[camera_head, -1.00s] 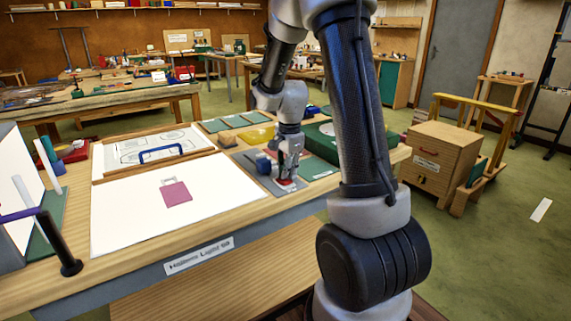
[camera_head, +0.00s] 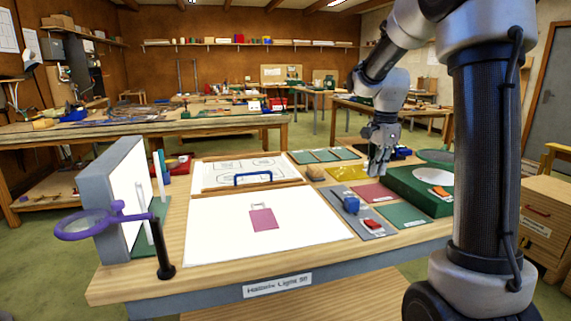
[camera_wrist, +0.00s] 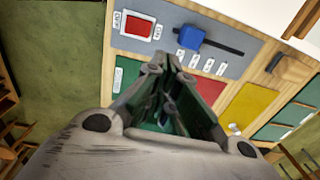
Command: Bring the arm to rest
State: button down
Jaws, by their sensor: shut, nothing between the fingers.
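My gripper (camera_head: 377,172) is shut and empty. In the head view it hangs from my arm above the right part of the workbench, near the red mat and the green box. In the wrist view my gripper (camera_wrist: 168,75) points down over the bench, with its fingers together.
A white panel (camera_head: 320,222) with a pink piece (camera_head: 263,219) lies on the bench. A blue handle (camera_head: 254,179) stands behind it. A purple ring magnifier (camera_head: 85,224) stands at the left. The green box (camera_head: 405,192) is beside my gripper. Open air lies above the panel.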

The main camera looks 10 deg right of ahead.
jog(key=s+a+r+n+t, duration=0.1)
jog(key=s+a+n, duration=0.3)
jog(key=s+n, duration=0.4)
jog(key=s+a+r+n+t, duration=0.2)
jog(key=s+n, duration=0.7)
jog(key=s, duration=0.9)
jog(key=shift+s+a+r+n+t, duration=0.15)
jog(key=shift+a+r+n+t, duration=0.15)
jog(key=shift+a+r, duration=0.55)
